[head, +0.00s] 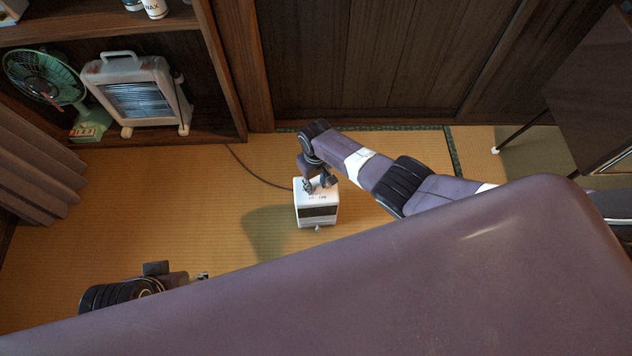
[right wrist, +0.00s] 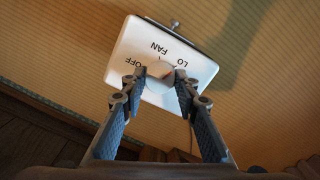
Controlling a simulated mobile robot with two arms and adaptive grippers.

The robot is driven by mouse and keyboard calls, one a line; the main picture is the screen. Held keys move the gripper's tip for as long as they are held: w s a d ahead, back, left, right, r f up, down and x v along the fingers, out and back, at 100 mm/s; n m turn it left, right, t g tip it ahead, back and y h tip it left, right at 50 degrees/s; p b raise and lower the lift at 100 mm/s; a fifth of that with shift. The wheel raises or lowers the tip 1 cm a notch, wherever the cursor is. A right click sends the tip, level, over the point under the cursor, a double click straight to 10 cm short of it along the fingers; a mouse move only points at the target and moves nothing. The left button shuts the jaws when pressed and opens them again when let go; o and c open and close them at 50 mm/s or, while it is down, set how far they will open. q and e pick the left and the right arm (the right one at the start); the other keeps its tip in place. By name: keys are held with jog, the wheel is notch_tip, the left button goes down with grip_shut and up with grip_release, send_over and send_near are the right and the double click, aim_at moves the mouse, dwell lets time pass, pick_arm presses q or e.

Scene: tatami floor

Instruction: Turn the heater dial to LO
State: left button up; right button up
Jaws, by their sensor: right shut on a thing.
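The heater (head: 317,214) is a small white box with a dark front grille, standing on the tatami. The right wrist view shows its white top (right wrist: 128,78) with the labels OFF, FAN and LO around a round pale dial (right wrist: 158,69). My right gripper (head: 320,186) comes down from above; in the right wrist view its fingertips (right wrist: 161,75) are shut on the dial, one on each side. A small reddish mark shows on the dial near the right finger; its exact heading is hard to tell. My left gripper (head: 203,276) is low at the left, away from the heater, its fingers barely visible.
A dark cord (head: 252,172) runs from the heater to the back wall. A shelf at the left holds a green fan (head: 45,78) and a larger white heater (head: 139,92). Tatami left of the heater is clear.

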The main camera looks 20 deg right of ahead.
aim_at(316, 186)
jog(key=shift+m, duration=0.8)
jog(key=o, duration=1.1)
jog(key=shift+o, duration=0.2)
jog(key=shift+r, duration=0.1)
notch_tip(316, 186, up, 12)
dwell(0.4)
